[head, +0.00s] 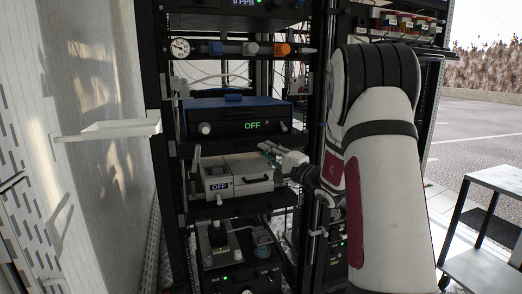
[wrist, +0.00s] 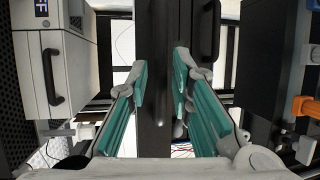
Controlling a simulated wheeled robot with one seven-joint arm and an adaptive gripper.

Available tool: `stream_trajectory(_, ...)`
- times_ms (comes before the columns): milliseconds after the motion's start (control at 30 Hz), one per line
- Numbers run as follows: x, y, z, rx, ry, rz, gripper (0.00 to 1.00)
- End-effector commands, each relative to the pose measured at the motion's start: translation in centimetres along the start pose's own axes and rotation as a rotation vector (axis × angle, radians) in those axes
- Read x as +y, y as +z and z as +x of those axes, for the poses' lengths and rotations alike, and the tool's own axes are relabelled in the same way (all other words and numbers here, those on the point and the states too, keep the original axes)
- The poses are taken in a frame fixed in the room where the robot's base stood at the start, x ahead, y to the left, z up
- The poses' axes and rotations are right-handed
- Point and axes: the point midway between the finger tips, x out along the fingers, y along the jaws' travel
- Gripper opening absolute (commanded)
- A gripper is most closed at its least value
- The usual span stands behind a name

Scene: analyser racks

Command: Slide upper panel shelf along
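A white shelf (head: 110,130), which I take to be the upper panel shelf, juts out from the pale panel (head: 95,60) at the left in the head view. My gripper (head: 268,152) is in front of the equipment rack, to the right of this shelf and well apart from it. In the wrist view my gripper (wrist: 161,62) has its two teal-padded fingers spread, with nothing held between them. A dark upright rack post shows behind the gap. The shelf is not recognisable in the wrist view.
The rack holds a blue-topped unit (head: 238,118) reading OFF and a white box (head: 232,176) close to my gripper. The box also shows in the wrist view (wrist: 55,75), with a black handle. A grey cart (head: 490,225) stands at the right.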

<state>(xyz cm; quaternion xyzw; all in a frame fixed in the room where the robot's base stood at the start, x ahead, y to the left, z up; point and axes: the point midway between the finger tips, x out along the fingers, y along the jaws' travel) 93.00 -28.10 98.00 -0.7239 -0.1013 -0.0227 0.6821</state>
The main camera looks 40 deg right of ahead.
Motion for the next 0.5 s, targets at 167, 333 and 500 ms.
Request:
stream_trajectory(167, 0.1, 0.1, 2.3, -0.002, -0.001, 0.0, 0.21)
stream_trajectory(333, 0.0, 0.1, 3.2, -0.001, 0.0, 0.0, 0.21)
stream_trajectory(500, 0.0, 0.1, 3.4, -0.001, 0.0, 0.0, 0.21)
